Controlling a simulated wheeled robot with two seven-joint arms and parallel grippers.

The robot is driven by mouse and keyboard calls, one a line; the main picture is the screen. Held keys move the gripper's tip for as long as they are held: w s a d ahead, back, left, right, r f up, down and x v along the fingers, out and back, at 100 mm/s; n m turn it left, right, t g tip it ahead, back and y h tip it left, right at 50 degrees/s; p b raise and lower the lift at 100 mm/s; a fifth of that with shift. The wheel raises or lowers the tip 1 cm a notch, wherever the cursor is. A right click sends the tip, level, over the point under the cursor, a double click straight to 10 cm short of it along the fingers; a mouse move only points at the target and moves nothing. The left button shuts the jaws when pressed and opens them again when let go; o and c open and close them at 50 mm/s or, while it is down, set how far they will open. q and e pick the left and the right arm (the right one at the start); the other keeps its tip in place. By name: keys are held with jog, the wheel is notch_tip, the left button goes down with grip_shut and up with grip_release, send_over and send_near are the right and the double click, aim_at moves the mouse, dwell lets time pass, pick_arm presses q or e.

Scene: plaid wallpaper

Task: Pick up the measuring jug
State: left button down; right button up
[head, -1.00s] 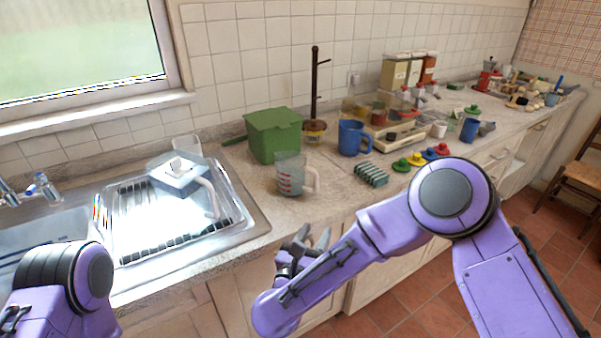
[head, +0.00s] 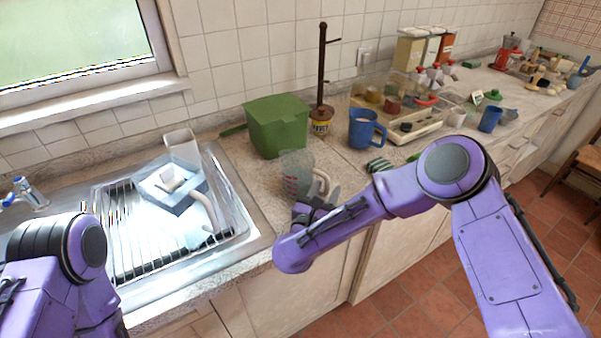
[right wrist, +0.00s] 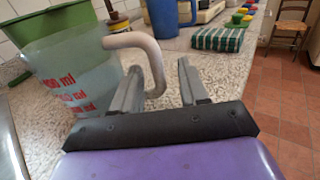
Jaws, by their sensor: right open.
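The measuring jug (head: 293,172) is clear with red markings and a pale handle (head: 321,184). It stands upright on the counter in front of the green box. My right gripper (head: 318,198) is close to the handle side of the jug, partly hidden by its own arm in the head view. In the right wrist view the jug (right wrist: 68,75) is at the left, and its handle (right wrist: 150,58) curves toward the open right gripper (right wrist: 160,80). The handle's lower end is beside the left finger; I cannot tell whether they touch. The left gripper is out of view.
A green lidded box (head: 277,128) stands behind the jug. A blue mug (head: 363,130) and a striped green cloth block (right wrist: 217,39) are to the right. The sink with its drying rack (head: 125,235) is at the left. The counter's front edge is close to my right arm.

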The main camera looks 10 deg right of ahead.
jog(key=x, duration=0.3)
jog(key=shift+w+d+p, duration=0.1)
jog(key=shift+p, duration=0.25)
grip_shut()
